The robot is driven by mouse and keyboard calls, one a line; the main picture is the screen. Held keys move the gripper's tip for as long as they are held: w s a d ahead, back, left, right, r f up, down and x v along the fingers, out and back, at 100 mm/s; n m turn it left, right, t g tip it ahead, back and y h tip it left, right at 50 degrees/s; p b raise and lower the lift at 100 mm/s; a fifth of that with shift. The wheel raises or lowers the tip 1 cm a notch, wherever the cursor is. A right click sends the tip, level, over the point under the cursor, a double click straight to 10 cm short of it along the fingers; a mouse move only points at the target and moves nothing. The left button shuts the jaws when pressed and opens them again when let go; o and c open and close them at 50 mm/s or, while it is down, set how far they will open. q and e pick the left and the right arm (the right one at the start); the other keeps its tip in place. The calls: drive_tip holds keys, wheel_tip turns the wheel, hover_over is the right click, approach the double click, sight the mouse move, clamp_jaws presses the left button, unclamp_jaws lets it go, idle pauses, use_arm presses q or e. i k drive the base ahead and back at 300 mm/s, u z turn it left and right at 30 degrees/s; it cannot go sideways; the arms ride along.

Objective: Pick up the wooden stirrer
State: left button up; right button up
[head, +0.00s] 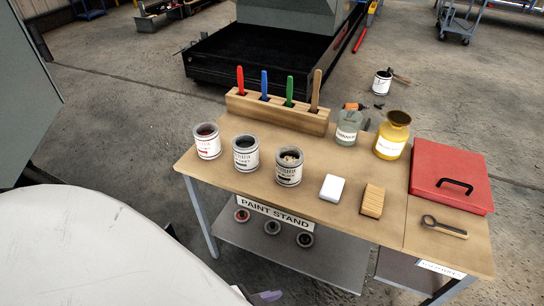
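The wooden stirrer (316,88) stands upright, tilted slightly, at the right end of a long wooden holder block (292,117) at the back of the table. Its lower end is hidden in the block. Red (240,79), blue (264,84) and green (289,91) handles stand in the same block, in a row to its left. Neither of my grippers shows in the head view.
The paint stand table (237,180) holds several open cans along its left front (245,153), a white block (332,188), a tan block (373,201), a glass jar (347,128), a yellow bottle (392,136) and a red case (447,176). Bare tabletop lies between cans and holder.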

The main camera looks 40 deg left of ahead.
sight(318, 73)
drive_tip(key=u, duration=1.15)
drive_tip(key=i, duration=0.75)
drive_tip(key=k, duration=0.25)
drive_tip(key=u, duration=0.3)
